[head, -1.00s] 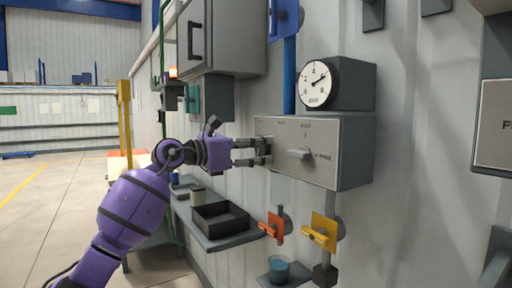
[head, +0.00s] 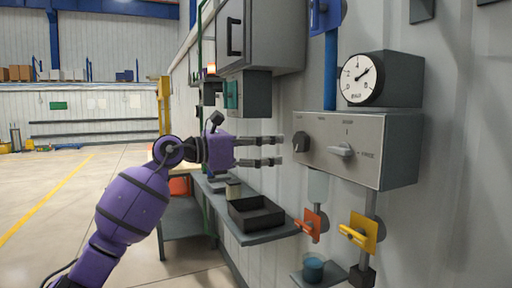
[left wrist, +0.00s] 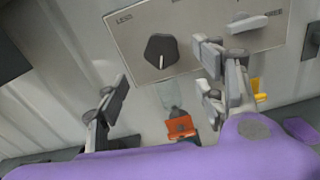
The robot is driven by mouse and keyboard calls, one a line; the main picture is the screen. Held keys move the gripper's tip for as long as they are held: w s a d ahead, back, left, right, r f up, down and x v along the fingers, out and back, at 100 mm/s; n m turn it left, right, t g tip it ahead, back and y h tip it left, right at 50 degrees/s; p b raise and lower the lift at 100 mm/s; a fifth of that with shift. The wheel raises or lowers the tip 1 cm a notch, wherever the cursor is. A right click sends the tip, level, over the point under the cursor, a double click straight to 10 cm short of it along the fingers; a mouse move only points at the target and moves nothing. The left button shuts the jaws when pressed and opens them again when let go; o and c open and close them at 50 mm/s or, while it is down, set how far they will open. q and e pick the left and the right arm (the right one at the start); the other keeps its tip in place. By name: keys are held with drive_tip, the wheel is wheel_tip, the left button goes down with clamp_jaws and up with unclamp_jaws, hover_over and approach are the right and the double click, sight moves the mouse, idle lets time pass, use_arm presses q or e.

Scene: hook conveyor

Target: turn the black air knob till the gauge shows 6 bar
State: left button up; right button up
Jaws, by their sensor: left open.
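The black air knob (head: 300,142) is on the left end of the grey control box (head: 392,150). It also shows in the left wrist view (left wrist: 160,50), with its white pointer mark toward the lower side. The round white gauge (head: 362,79) sits above the box. Its black needle points to the upper right; the numbers are too small to read surely. My left gripper (head: 280,150) is open and empty, just left of the knob and apart from it. In the left wrist view its fingers (left wrist: 165,80) are spread wide below the knob. My right gripper is not in view.
A grey lever knob (head: 341,150) is on the same box, right of the black knob. Below are an orange valve handle (head: 312,224), a yellow one (head: 360,232), and a shelf with a black tray (head: 256,214). A grey cabinet (head: 262,36) hangs at upper left.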

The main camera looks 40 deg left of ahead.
use_arm(q)
drive_tip(key=v, duration=0.3)
drive_tip(key=shift+w, duration=0.1)
idle(0.4)
